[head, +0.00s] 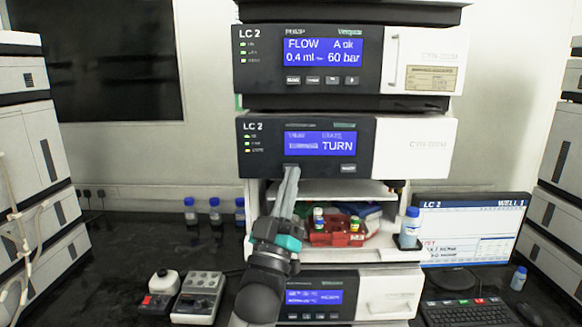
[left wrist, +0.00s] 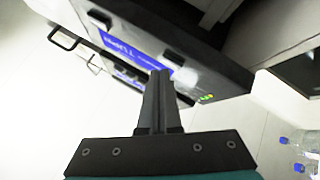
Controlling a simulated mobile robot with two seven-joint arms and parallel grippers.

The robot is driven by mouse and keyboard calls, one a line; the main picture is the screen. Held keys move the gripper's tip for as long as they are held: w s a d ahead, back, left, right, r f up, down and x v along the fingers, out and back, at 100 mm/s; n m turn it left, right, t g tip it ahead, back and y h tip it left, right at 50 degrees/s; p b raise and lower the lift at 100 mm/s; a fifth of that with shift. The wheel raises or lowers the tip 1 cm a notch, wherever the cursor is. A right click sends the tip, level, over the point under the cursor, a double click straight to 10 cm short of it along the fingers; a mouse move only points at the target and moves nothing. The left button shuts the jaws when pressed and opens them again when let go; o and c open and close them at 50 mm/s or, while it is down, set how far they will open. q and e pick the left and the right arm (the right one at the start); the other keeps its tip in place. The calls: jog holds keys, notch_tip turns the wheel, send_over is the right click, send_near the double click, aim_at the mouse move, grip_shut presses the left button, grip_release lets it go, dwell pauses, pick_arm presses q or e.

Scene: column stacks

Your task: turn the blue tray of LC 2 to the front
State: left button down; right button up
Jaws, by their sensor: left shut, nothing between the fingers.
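The LC 2 module with "TURN" on its blue display (head: 320,143) stands in the middle stack. Below it is an open compartment. A red tray (head: 330,239) with several vials sits at its front. The blue tray (head: 369,210) shows partly behind it, with green beside it. My left gripper (head: 290,168) is shut and empty, its fingertips at the left button under the display and covering it. In the left wrist view the closed fingers (left wrist: 158,75) point at the panel's lower edge; I cannot tell whether they touch. My right gripper is not in view.
A pump module (head: 315,52) is above and another module (head: 315,297) below. A blue-capped bottle (head: 409,228) stands on the ledge right of the compartment. A monitor (head: 472,232) and keyboard (head: 470,312) are at right; control boxes (head: 198,296) and several bottles (head: 214,211) are at left.

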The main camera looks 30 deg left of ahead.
pick_arm(q)
jog(key=shift+s+d, duration=0.2)
jog(key=shift+s, duration=0.1)
jog(key=s+d, duration=0.1)
jog(key=s+p, duration=0.1)
jog(key=s, duration=0.1)
jog(key=s+d, duration=0.1)
jog(key=shift+s+d+p, duration=0.15)
jog(key=shift+d+p, duration=0.15)
jog(key=shift+p, duration=0.05)
dwell(5.3)
